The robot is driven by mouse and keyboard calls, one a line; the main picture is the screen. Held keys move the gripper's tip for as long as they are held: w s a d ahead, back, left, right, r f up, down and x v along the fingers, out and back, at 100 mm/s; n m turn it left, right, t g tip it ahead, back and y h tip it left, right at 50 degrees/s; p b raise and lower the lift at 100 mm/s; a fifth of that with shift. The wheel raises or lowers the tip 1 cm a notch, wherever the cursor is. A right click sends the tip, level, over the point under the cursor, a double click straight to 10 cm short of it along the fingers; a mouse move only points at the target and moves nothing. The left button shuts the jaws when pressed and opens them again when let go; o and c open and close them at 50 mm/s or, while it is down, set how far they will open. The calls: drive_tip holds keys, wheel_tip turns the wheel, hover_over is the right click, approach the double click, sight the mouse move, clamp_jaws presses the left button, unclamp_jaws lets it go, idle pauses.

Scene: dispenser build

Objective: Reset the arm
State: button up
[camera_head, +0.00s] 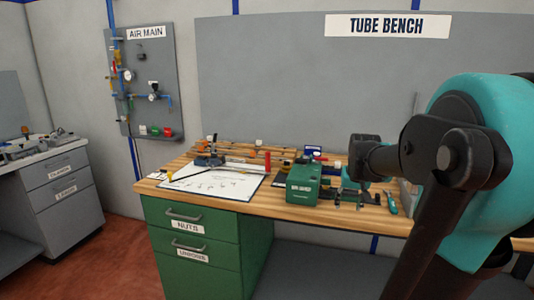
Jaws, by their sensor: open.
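My arm, teal and black, fills the right side of the head view. Its dark far end, with my gripper (360,158), is over the right part of the wooden bench (292,210). My gripper is open, with nothing seen held in it. Its fingers are hard to make out against the dark and teal parts behind and below. My arm hides the right part of the bench.
A green box (303,184), a white sheet (215,182), a red cylinder (267,161) and a teal-handled tool (391,203) are on the bench. Green drawers (190,240) stand below. An air panel (146,85) hangs at left. Red floor is open at lower left.

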drive_tip(key=s+a+f+n, duration=0.1)
drive_tip(key=s+a+f, duration=0.3)
drive_tip(key=s+f, duration=0.4)
drive_tip(key=s+a+f+n, duration=0.1)
drive_tip(key=s+a+f, duration=0.3)
drive_tip(key=s+f, duration=0.4)
drive_tip(key=shift+s+a+f+y, duration=0.2)
drive_tip(key=shift+s+y, duration=0.1)
drive_tip(key=shift+s, duration=0.5)
